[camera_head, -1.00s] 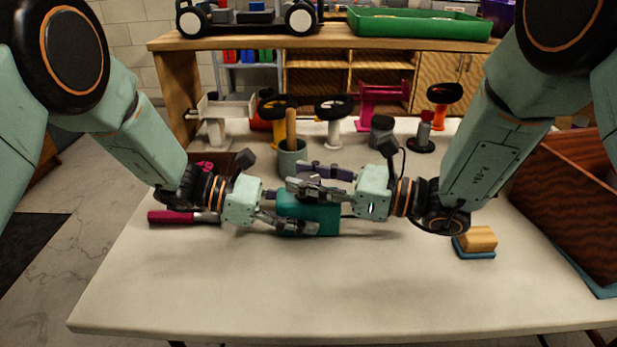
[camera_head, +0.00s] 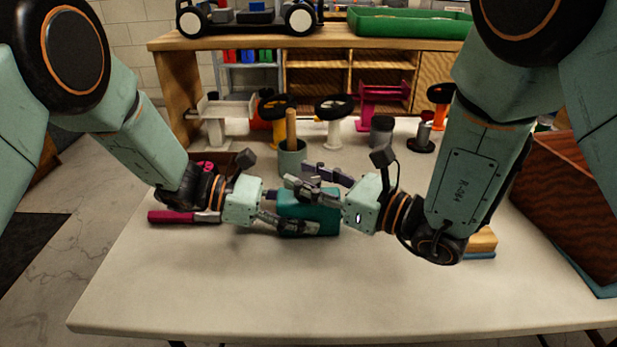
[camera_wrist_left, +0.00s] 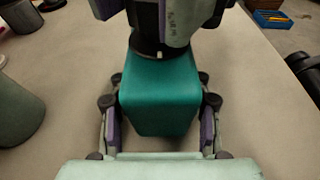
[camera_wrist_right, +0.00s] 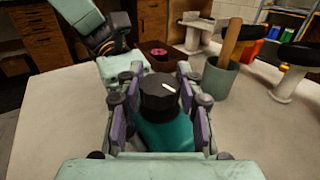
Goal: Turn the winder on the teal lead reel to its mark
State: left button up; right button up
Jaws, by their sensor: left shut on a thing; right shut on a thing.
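The teal lead reel (camera_head: 322,214) is a block-shaped body standing on the white table, between my two grippers. My left gripper (camera_head: 300,212) is shut on its body from the left; the left wrist view shows a finger on either side of the teal body (camera_wrist_left: 160,95). The winder (camera_wrist_right: 158,92) is a dark faceted knob on top of the reel, with a white line (camera_wrist_right: 169,87) on its top face. My right gripper (camera_head: 312,181) is shut on the winder from the right, its fingers on both sides. In the head view the fingers hide the winder.
A magenta-handled tool (camera_head: 175,217) lies left, near my left wrist. A green cup (camera_head: 292,160) with a wooden handle stands just behind the reel. Several coloured stands line the back. A yellow-and-blue block (camera_head: 483,242) and a brown bin (camera_head: 575,205) are right. The front table is clear.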

jog(key=o, duration=1.2)
jog(key=v, duration=1.2)
